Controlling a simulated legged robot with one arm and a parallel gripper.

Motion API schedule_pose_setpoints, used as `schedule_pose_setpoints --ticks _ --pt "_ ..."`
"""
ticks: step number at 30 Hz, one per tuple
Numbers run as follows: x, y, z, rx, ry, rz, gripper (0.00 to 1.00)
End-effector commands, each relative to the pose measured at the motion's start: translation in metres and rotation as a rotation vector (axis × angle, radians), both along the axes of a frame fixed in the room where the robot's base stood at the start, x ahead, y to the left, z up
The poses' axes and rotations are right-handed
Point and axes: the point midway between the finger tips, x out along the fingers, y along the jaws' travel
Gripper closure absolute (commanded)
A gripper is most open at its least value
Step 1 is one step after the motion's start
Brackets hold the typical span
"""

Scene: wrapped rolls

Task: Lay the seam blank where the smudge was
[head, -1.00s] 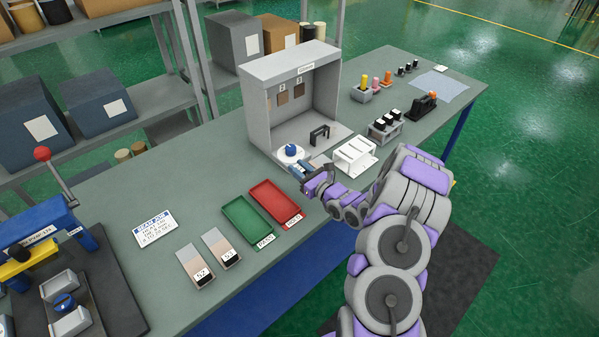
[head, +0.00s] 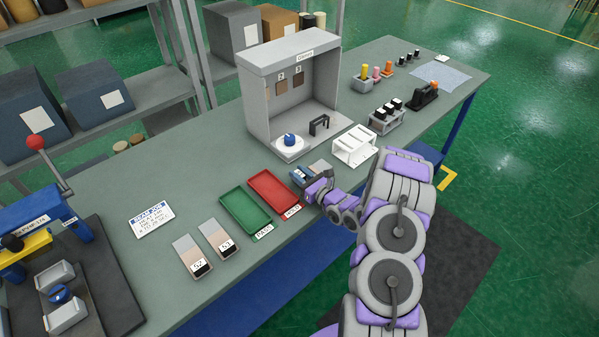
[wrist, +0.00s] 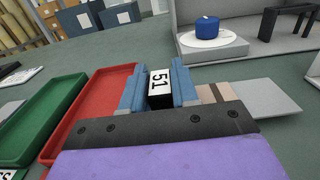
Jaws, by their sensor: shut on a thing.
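My gripper (head: 299,175) is shut on a flat card with a black-and-white end label (wrist: 160,86) that seems to read 51 or S1. In the wrist view the label stands between my blue fingertips, and a tan and grey plate (wrist: 228,94) shows to their right. In the head view the card's grey end (head: 320,165) shows beyond the fingers. The gripper is beside the red tray (head: 274,195), in front of the booth (head: 262,110). I cannot tell whether the card touches the table. Two similar cards (head: 190,256) (head: 218,238) lie left of the green tray (head: 244,209).
A white disc with a blue knob (head: 290,141) and a black handle (head: 319,124) are in the booth. A white slotted rack (head: 354,147) stands to its right. A press (head: 40,235) and a sign (head: 152,219) are at the left. The table between sign and booth is clear.

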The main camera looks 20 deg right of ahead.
Motion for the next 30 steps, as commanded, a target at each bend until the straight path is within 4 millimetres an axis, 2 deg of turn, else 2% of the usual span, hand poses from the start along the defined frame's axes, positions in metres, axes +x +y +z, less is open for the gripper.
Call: schedule_pose_setpoints --ticks 14,30 --pt "0.0 0.0 -0.001 -0.001 0.0 0.0 1.0" --pt "0.001 0.0 -0.012 -0.001 0.003 0.0 1.0"
